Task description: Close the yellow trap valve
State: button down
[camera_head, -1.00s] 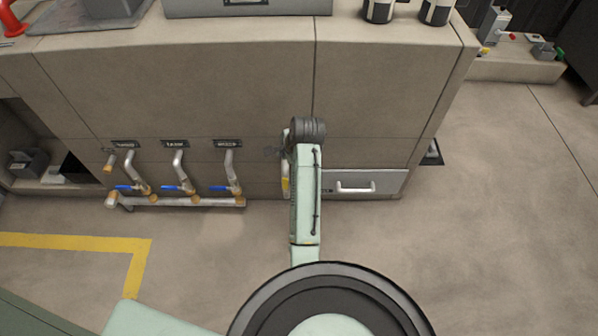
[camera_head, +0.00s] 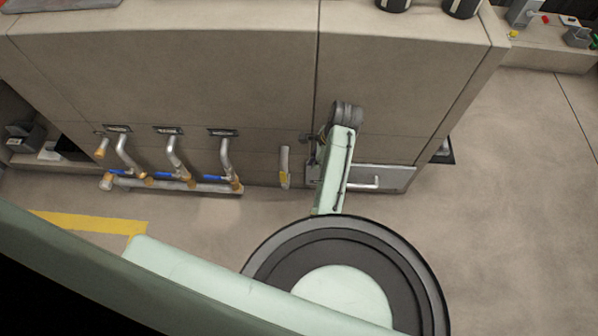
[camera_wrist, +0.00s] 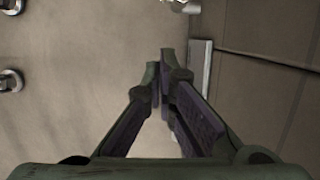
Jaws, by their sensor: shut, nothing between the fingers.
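The yellow trap valve (camera_head: 283,179) shows in the head view as a small yellow part on a short pale vertical pipe (camera_head: 284,158) at the cabinet's front. It is now in plain sight, left of my arm. My gripper (camera_wrist: 160,75) shows in the wrist view with its dark fingertips together and nothing between them. In the head view my arm covers most of the gripper, which appears to be right of the valve. I cannot tell the exact gap. A shiny metal piece (camera_wrist: 180,5) is cut off at the top of the wrist view; I cannot tell what it is.
Three bent pipes with blue handles (camera_head: 168,176) join a horizontal pipe (camera_head: 205,187) on the left. A drawer with a white handle (camera_head: 362,183) sits low on the cabinet (camera_head: 170,75), partly behind my arm. The floor (camera_head: 500,215) at the right is open.

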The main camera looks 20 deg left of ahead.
aim_at(283, 179)
jog(key=s+a+f, duration=0.1)
jog(key=a+f, duration=0.5)
jog(key=f, duration=0.3)
jog(key=shift+s+f, duration=0.3)
jog(key=shift+s, duration=0.1)
jog(key=shift+a+r, duration=0.1)
jog(key=shift+a+r+h+p, duration=0.15)
jog(key=shift+a+h+p, duration=0.15)
jog(key=shift+p, duration=0.45)
